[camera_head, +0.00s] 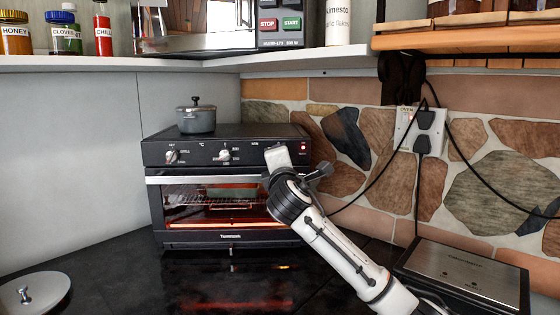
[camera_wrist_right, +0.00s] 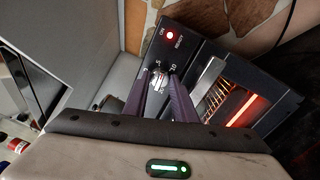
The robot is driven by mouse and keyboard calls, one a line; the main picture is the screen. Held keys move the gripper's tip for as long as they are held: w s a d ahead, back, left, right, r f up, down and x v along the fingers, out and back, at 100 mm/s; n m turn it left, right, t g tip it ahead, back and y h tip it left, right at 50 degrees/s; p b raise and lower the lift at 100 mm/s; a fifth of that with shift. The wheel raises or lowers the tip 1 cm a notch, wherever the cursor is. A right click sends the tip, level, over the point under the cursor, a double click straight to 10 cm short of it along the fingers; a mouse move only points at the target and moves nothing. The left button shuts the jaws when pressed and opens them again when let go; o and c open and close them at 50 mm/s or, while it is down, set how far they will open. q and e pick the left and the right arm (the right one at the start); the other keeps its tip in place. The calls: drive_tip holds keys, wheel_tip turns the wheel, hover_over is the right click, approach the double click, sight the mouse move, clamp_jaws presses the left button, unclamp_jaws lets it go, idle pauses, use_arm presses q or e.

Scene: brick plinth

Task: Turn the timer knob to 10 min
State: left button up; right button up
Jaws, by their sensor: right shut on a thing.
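The black toaster oven (camera_head: 222,189) stands on the dark counter, with a row of knobs along its upper front. The left knob (camera_head: 171,156) and the middle knob (camera_head: 224,155) are in plain view. My right gripper (camera_head: 276,156) is at the right end of the row and hides the timer knob in the head view. In the right wrist view my right gripper (camera_wrist_right: 159,73) has its dark fingers shut on the timer knob (camera_wrist_right: 158,82), and dial numbers show partly around it. The knob's exact setting cannot be read. My left gripper is not in view.
A red lamp (camera_head: 303,147) is lit right of the gripper. A small grey pot (camera_head: 196,117) stands on the oven. A flat metal-topped appliance (camera_head: 468,270) lies at the right, with black cables (camera_head: 418,200) above it. A round lid (camera_head: 34,293) lies front left.

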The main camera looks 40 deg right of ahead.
drive_tip(key=m+b, duration=0.1)
drive_tip(key=m, duration=0.6)
drive_tip(key=shift+g, duration=0.3)
drive_tip(key=shift+m, duration=0.3)
drive_tip(key=o, duration=1)
drive_tip(key=shift+o, duration=0.2)
drive_tip(key=p+v, duration=0.1)
drive_tip(key=v, duration=0.9)
drive_tip(key=shift+a+f+p, duration=0.15)
drive_tip(key=shift+a+p, duration=0.05)
drive_tip(key=shift+p, duration=0.15)
